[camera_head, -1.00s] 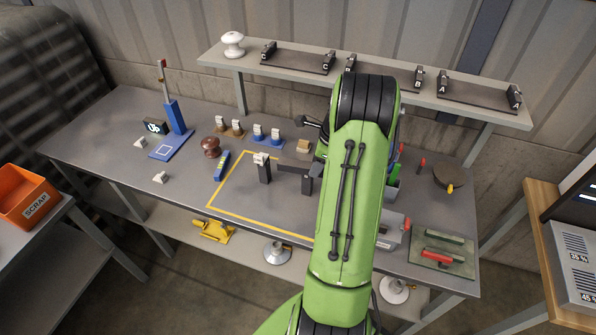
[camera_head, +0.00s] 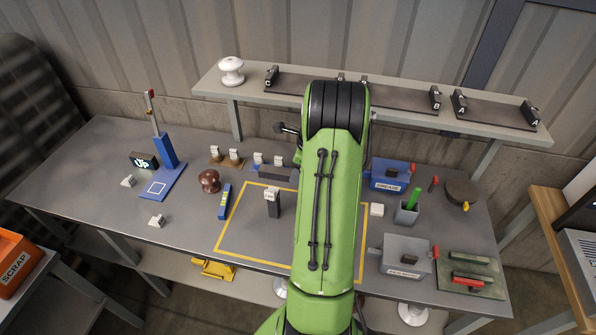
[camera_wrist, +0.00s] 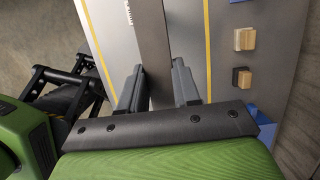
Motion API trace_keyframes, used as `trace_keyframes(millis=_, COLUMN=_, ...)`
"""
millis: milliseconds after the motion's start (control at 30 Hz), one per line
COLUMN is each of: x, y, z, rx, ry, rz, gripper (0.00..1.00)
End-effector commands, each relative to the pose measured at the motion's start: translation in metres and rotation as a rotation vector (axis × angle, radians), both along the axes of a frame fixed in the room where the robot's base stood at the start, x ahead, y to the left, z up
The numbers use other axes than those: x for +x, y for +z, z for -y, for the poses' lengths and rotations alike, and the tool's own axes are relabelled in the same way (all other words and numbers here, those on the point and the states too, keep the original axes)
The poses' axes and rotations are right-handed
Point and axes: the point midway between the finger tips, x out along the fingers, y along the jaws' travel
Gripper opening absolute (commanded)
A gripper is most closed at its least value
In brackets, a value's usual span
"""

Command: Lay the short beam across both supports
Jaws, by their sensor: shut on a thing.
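The short beam (camera_wrist: 153,38) is a dark grey bar running between my two grey fingers in the wrist view. My gripper (camera_wrist: 158,70) is shut on it. A dark bar end (camera_head: 276,173), apparently this beam, shows left of my arm in the head view, behind the yellow outline's far edge. One support (camera_head: 273,206), a dark upright post with a white top, stands inside the outline, nearer the front than that bar end. I cannot make out the second support; my arm covers much of the outlined area. My gripper is hidden behind my arm in the head view.
Yellow tape (camera_head: 229,221) marks the work area. A blue level-like bar (camera_head: 225,201) and brown knob (camera_head: 209,181) lie left. A white block (camera_head: 376,210), green-filled cup (camera_head: 408,211) and grey box (camera_head: 404,256) stand right. A shelf (camera_head: 245,91) runs behind.

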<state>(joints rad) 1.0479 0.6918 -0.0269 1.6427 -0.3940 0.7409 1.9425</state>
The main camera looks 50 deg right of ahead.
Motion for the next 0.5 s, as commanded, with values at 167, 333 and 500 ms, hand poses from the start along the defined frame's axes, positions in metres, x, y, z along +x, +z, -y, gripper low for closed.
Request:
trace_keyframes(millis=167, x=-0.001, y=-0.005, z=0.001, rx=-0.001, ry=-0.001, rz=-0.001, gripper=0.0)
trace_keyframes(millis=333, x=0.0, y=-0.019, z=0.0, rx=-0.001, ry=0.0, rz=0.0, gripper=0.0)
trace_keyframes(millis=500, x=0.0, y=-0.035, z=0.0, rx=-0.001, ry=0.0, rz=0.0, gripper=0.0)
